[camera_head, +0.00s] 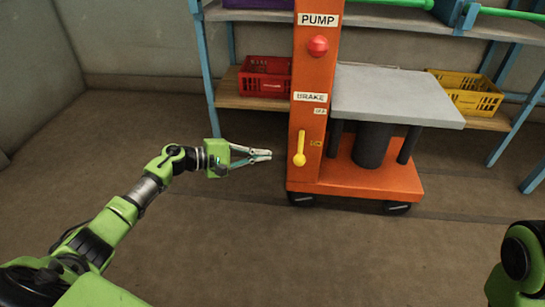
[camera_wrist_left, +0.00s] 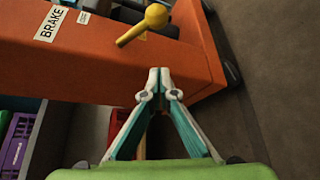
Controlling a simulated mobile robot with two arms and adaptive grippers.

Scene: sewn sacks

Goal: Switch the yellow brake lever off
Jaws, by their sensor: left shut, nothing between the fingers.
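The yellow brake lever (camera_head: 300,148) is on the front of the orange post (camera_head: 310,80), below the BRAKE label (camera_head: 311,97). It hangs with its round knob down, beside the lower small label (camera_head: 315,143); an OFF label (camera_head: 320,111) is above. My left gripper (camera_head: 268,155) is shut and empty, a little left of the lever and apart from it. In the left wrist view the closed fingertips (camera_wrist_left: 159,72) point at the orange post, and the lever knob (camera_wrist_left: 156,16) is beyond them. My right gripper is out of view; only part of my right arm shows at the lower right.
The orange cart carries a red PUMP knob (camera_head: 318,46) above and a grey platform (camera_head: 395,97) on the right. A blue-framed shelf with a red crate (camera_head: 266,77) and a yellow crate (camera_head: 466,93) stands behind. The floor in front is clear.

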